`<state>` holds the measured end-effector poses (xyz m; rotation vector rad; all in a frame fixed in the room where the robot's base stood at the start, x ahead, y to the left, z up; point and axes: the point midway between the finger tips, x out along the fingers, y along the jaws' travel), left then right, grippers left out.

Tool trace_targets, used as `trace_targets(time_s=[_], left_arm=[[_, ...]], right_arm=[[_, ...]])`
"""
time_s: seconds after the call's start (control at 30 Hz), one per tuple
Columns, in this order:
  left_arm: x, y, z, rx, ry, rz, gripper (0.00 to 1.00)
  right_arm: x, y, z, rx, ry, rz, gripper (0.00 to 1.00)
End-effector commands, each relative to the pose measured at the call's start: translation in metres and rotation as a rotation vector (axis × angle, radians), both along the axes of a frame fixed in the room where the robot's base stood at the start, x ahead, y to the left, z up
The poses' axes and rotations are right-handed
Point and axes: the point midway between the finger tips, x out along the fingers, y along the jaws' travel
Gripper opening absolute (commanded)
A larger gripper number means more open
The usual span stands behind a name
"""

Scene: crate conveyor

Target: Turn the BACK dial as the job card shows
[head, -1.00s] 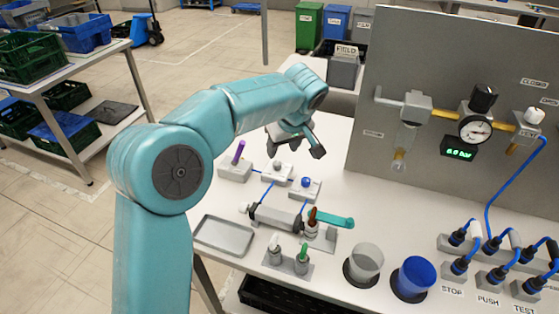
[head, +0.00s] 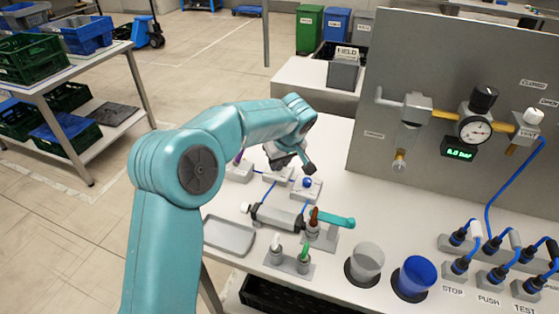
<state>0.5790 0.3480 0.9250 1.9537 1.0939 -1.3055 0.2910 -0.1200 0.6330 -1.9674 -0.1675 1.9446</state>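Three small pale boxes joined by blue lines stand at the back left of the bench: one with a purple stick (head: 238,157), a middle box (head: 272,176) whose top is hidden by my gripper, and one with a blue knob (head: 307,182). I cannot tell which part is the BACK dial, and I see no readable job card. My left gripper (head: 294,166) hangs just over the middle box, fingers pointing down and apart. Contact with the knob under it cannot be seen. My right gripper is not in view.
A panel (head: 440,70) with gauge and valves rises at the right. Cabled plugs (head: 455,268) stand below it.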

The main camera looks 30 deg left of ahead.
Motion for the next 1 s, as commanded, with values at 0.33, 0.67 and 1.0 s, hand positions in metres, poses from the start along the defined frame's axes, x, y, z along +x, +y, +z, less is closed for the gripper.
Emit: trace_targets(time_s=[0.33,0.67,1.0], left_arm=[[-0.001,0.0,0.0,-0.002,-0.001,-0.057,0.0],[-0.003,0.002,0.0,-0.002,-0.002,-0.299,0.0],[-0.004,0.004,0.004,-0.001,-0.002,-0.618,0.0]], right_arm=[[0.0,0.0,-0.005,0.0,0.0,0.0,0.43],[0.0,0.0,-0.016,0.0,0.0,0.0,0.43],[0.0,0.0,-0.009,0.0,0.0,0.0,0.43]])
